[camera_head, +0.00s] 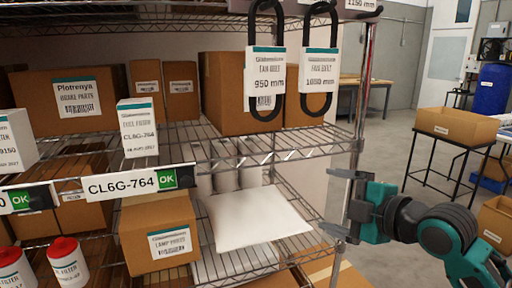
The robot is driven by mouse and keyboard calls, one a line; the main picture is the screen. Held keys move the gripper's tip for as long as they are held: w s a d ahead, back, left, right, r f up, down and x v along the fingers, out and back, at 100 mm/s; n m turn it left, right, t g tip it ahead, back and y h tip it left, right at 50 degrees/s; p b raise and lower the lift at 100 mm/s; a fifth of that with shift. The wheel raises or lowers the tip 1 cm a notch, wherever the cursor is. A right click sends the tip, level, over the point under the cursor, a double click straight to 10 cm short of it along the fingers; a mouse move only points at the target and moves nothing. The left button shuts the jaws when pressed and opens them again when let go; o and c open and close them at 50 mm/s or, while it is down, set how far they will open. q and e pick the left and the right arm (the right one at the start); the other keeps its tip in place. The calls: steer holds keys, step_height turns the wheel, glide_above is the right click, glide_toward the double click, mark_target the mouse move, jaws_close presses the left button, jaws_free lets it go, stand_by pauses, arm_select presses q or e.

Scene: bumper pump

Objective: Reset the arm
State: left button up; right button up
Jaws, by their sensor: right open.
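My right arm (446,232) comes in from the right, teal and black. My right gripper (336,202) is open and empty, its two grey fingers apart one above the other and pointing left. It shows in front of the right post of the wire shelf rack (361,110), at the height between the middle and lower shelves. I cannot tell whether a finger touches the post. A white pillow-like bag (254,217) lies on the lower shelf to the left of the fingers, apart from them. My left gripper is not in view.
A brown lamp box (158,232) and red-capped filters (68,262) share the lower shelf. The fuel filter box (138,128) stands above. Two fan belts (265,75) (320,72) hang at the top. An open carton (456,124) is on a stand at right; floor shows between.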

steer(key=s+d+f+m+h, duration=0.15)
steer(key=s+f+m, duration=0.3)
steer(key=f, duration=0.45)
steer(key=s+f+m+h, duration=0.25)
steer(key=f+m, duration=0.25)
steer(key=f, duration=0.4)
steer(key=s+d+f+m+h, duration=0.1)
steer(key=s+f+m, duration=0.35)
steer(key=f, duration=0.45)
steer(key=s+f+m+g+h, duration=0.1)
steer(key=s+f+m, duration=0.3)
steer(key=s+f, duration=0.3)
steer(key=s, duration=0.3)
steer(key=shift+s+f+g, duration=0.3)
steer(key=shift+f+g, duration=0.1)
